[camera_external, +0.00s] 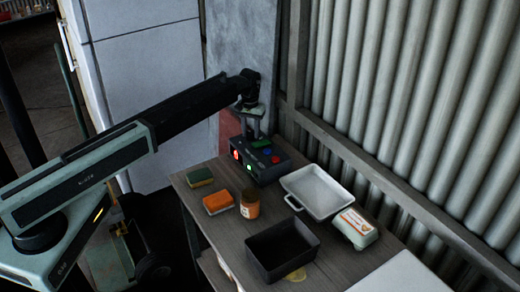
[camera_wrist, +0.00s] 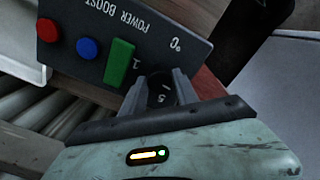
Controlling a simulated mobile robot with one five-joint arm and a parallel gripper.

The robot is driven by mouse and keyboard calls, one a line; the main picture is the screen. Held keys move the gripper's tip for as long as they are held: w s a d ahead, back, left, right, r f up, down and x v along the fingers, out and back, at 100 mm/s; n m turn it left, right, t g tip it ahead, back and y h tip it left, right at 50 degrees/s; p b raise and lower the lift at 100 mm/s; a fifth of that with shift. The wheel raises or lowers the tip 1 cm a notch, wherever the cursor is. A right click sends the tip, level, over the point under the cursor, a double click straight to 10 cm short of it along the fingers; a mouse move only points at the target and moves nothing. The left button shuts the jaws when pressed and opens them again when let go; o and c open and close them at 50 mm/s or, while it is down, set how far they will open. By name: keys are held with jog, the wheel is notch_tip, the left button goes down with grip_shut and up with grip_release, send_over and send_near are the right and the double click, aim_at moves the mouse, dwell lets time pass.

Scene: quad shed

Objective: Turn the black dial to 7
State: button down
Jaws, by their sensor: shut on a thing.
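The black dial (camera_wrist: 160,90) sits on the dark control box (camera_wrist: 185,40), between the two fingers of my gripper (camera_wrist: 162,86) in the wrist view. My gripper is shut on the dial from both sides. A small pale mark shows on the dial, but I cannot read its setting for certain. A "°C" label is printed beside it, upside down in this view. In the external view my gripper (camera_external: 254,130) reaches down onto the top of the control box (camera_external: 264,170), and the dial is hidden there.
The box also carries a green switch (camera_wrist: 119,62), a blue button (camera_wrist: 87,48) and a red button (camera_wrist: 47,30). A white tray (camera_external: 318,190), a jar (camera_external: 250,204), sponges and a black bin (camera_external: 282,250) stand nearby on the bench. A corrugated wall rises behind.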

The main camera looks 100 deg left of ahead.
aim_at(250, 132)
dwell(0.4)
jog(key=c, duration=0.9)
grip_release()
notch_tip(250, 132, up, 8)
jog(key=p, duration=0.8)
jog(key=shift+f, duration=0.15)
